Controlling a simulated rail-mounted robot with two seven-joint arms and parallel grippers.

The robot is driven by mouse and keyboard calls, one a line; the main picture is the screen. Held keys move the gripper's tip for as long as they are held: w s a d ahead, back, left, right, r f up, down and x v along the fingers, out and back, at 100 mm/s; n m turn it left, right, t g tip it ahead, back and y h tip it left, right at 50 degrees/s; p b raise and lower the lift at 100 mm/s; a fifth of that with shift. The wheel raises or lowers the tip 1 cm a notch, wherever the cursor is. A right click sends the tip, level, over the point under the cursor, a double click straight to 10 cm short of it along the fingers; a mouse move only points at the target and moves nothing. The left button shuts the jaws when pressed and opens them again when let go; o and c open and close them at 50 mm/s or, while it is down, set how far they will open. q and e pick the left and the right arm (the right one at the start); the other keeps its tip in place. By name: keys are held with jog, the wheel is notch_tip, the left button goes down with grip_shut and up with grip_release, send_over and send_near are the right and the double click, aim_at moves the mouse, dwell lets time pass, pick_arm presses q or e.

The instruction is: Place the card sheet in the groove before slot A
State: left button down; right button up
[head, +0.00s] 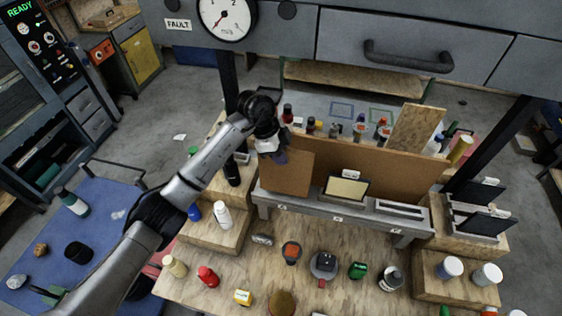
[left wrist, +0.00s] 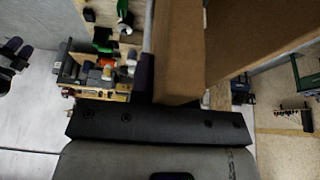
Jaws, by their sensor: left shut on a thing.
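The brown card sheet (head: 287,174) stands upright at the left end of the grey slotted rack (head: 310,212), behind the small label at slot A. Its lower edge is at the rack's top; I cannot tell whether it sits in the groove. My left gripper (head: 272,152) is shut on the sheet's upper left part. In the left wrist view the sheet (left wrist: 178,55) rises edge-on from the gripper, beside one dark finger; the other finger is hidden. My right gripper is not in view.
A framed cream panel (head: 345,188) stands mid-rack, and a slotted grey block (head: 399,208) lies to its right. A long brown board (head: 385,168) stands close behind. Bottles and small items crowd the wooden bench (head: 330,255) in front. Black panels (head: 488,223) stand at right.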

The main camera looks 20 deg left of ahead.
pick_arm(q)
notch_tip(320, 180, down, 4)
jog(key=shift+f+p, duration=0.1)
jog(key=shift+p, duration=0.6)
jog(key=c, duration=1.4)
grip_release()
jog(key=b+v, duration=0.3)
jog(key=v, duration=0.7)
jog(key=shift+a+r, duration=0.2)
jog(key=shift+r, duration=0.15)
jog(key=shift+a+r, duration=0.25)
jog(key=shift+r, duration=0.35)
